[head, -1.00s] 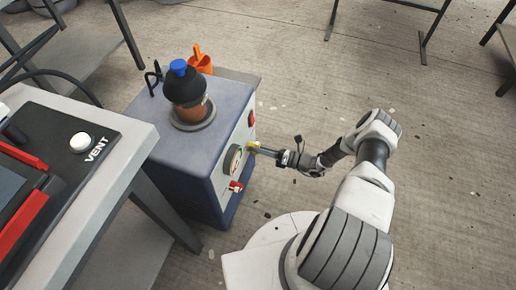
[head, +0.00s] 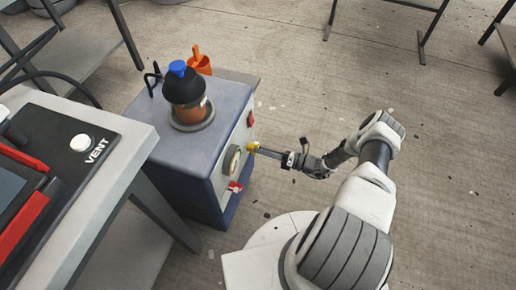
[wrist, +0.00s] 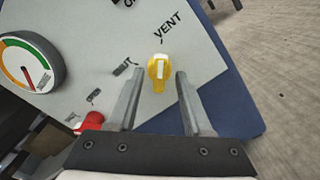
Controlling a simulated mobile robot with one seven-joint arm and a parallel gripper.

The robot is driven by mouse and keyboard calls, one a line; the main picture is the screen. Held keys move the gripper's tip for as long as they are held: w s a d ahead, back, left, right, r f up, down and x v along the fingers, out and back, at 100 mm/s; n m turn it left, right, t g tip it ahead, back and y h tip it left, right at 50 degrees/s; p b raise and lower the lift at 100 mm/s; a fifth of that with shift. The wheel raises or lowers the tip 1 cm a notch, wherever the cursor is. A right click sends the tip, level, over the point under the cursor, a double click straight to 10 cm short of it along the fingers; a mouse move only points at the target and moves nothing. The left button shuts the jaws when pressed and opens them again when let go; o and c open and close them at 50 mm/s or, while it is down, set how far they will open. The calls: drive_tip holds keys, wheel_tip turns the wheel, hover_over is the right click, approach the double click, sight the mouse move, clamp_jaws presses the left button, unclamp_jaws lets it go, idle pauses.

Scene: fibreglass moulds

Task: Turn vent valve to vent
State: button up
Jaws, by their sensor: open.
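The vent valve is a yellow knob (wrist: 158,70) with a white mark, on the pale front panel of the blue cabinet. In the wrist view its white mark points up, roughly towards the printed word VENT (wrist: 167,28). A second label, only partly legible, is to its left. The knob also shows in the head view (head: 252,147). My gripper (wrist: 160,77) is open, with one finger on each side of the knob and visible gaps beside it. In the head view my gripper (head: 262,150) reaches the panel from the right. Whether the fingers touch the knob is unclear.
A round gauge (wrist: 28,62) and a red fitting (wrist: 90,122) are on the same panel, left of the knob. A dark pot with a blue cap (head: 184,85) and an orange cup (head: 200,62) stand on the cabinet (head: 222,95). The floor at right is open.

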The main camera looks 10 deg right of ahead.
drive_tip(key=p+v, duration=0.1)
drive_tip(key=v, duration=1.4)
drive_tip(key=shift+s+d, duration=0.15)
drive_tip(key=shift+s, duration=0.05)
drive_tip(key=w+a+r+n+g+h, duration=0.2)
drive_tip(key=r+n+g, duration=0.3)
drive_tip(key=r, duration=0.6)
drive_tip(key=w+a+r+n+g+h, duration=0.1)
drive_tip(key=a+r+n+g+h, duration=0.1)
drive_tip(key=r+n, duration=0.65)
drive_tip(key=w+a+r+n+g+h, duration=0.15)
drive_tip(key=r+n+g, duration=0.3)
drive_tip(key=r, duration=0.75)
drive_tip(key=s+a+r+n+t+h, duration=0.1)
drive_tip(key=s+a+r+n+h, duration=0.25)
drive_tip(key=r, duration=0.35)
drive_tip(key=s+a+r+n+t+h, duration=0.1)
drive_tip(key=s+a+r+n+h, duration=0.3)
drive_tip(key=r, duration=0.4)
drive_tip(key=s+a+r+n+t+h, duration=0.2)
drive_tip(key=s+r+n+t, duration=0.35)
drive_tip(key=s+n, duration=0.45)
wheel_tip(320, 180, up, 27)
drive_tip(key=s+m+p, duration=0.1)
drive_tip(key=p, duration=2.6)
drive_tip(key=shift+s+r, duration=0.15)
drive_tip(key=shift+s, duration=0.1)
